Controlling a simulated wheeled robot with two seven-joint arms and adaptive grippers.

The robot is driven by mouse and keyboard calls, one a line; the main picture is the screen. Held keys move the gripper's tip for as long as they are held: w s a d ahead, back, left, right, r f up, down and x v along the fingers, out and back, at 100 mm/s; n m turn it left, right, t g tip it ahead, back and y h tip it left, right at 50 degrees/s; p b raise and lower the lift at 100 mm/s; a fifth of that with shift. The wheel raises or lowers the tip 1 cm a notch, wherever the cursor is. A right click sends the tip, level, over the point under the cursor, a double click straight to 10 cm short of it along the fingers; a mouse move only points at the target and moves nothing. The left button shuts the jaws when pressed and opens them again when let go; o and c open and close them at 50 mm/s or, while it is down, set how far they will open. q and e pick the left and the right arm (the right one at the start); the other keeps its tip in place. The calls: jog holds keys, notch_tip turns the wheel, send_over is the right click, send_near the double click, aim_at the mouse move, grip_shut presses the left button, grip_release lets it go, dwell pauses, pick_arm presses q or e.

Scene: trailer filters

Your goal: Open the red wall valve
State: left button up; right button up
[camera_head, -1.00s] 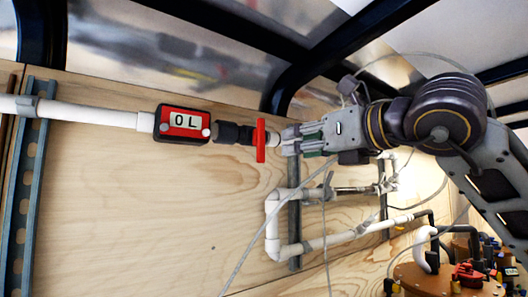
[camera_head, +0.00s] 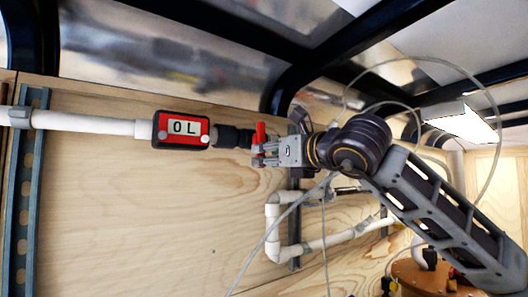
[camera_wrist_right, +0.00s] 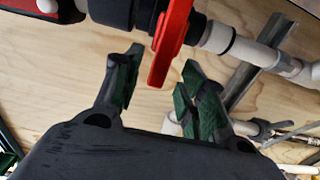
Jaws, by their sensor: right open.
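The red wall valve handle (camera_head: 260,132) sits on the white pipe, right of the black fittings and the red meter reading "OL". Its upper part shows in the head view; my right gripper hides the lower part. My right gripper (camera_head: 258,155) is at the handle's lower end. In the right wrist view, the red handle (camera_wrist_right: 172,40) reaches down between the two spread fingers of my right gripper (camera_wrist_right: 162,72), with gaps visible on both sides. The fingers have green inner pads and hold nothing. My left gripper is not in view.
The red meter (camera_head: 181,129) is left of the valve on the white pipe (camera_head: 85,123). A lower white pipe loop (camera_head: 272,225) runs below my right arm. Thin cables hang near the arm. The plywood wall (camera_head: 130,220) is clear at lower left.

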jog(key=shift+p+x, duration=0.4)
jog(key=shift+x, duration=0.9)
grip_shut()
